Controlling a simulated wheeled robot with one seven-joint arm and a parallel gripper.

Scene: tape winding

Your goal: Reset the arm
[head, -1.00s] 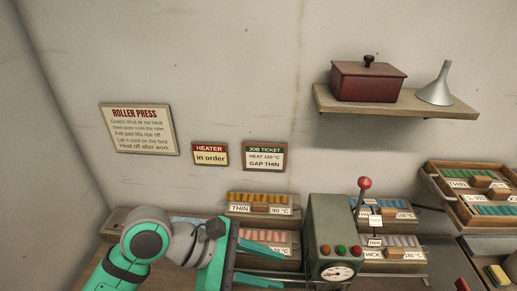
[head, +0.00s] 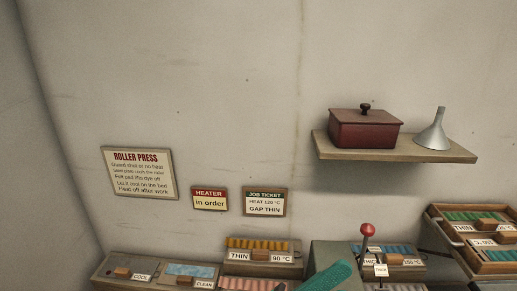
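No pair of fingertips shows, so I cannot see whether the gripper is open or holds anything. The rest of the arm is below the picture.
Labelled trays line the bench, among them the THIN 90 °C tray (head: 258,258). The red-knobbed lever (head: 367,231) stands beside the press. A shelf (head: 400,150) carries a dark red box (head: 365,130) and a funnel (head: 433,130).

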